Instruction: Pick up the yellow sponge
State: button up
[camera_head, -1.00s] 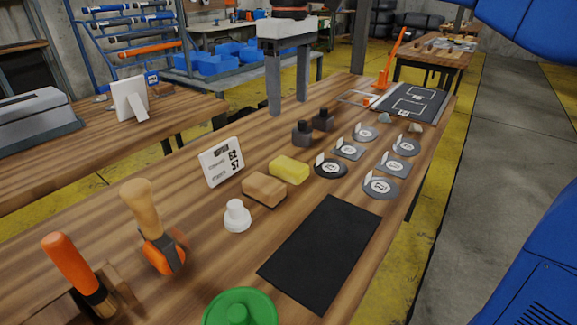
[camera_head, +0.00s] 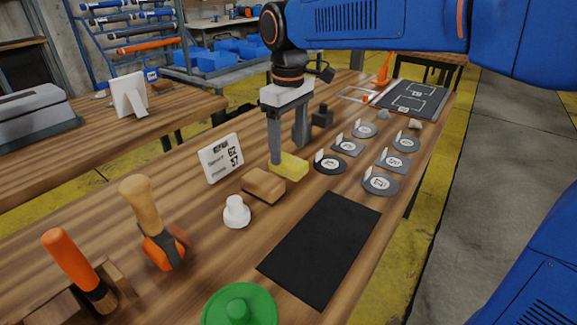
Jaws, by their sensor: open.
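The yellow sponge (camera_head: 291,169) lies on the wooden table, just behind a brown wooden block (camera_head: 263,186). My gripper (camera_head: 288,155) hangs down over the sponge with its two grey fingers apart. The left finger comes down at the sponge's left end and covers part of it. The right finger is behind the sponge's far side. I cannot tell whether either finger touches it. The sponge rests on the table and is not held.
A white sign (camera_head: 221,158) stands left of the sponge, and a white knob (camera_head: 236,212) stands in front. Dark round and square patches (camera_head: 380,183) lie to the right. A black mat (camera_head: 322,246) lies front right. A dark bottle (camera_head: 322,116) stands behind my gripper.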

aim_at(288, 160)
jog(key=shift+f, duration=2.1)
jog(key=c, duration=1.1)
jog(key=shift+r, duration=0.1)
notch_tip(288, 160, up, 10)
jog(key=shift+f, duration=0.1)
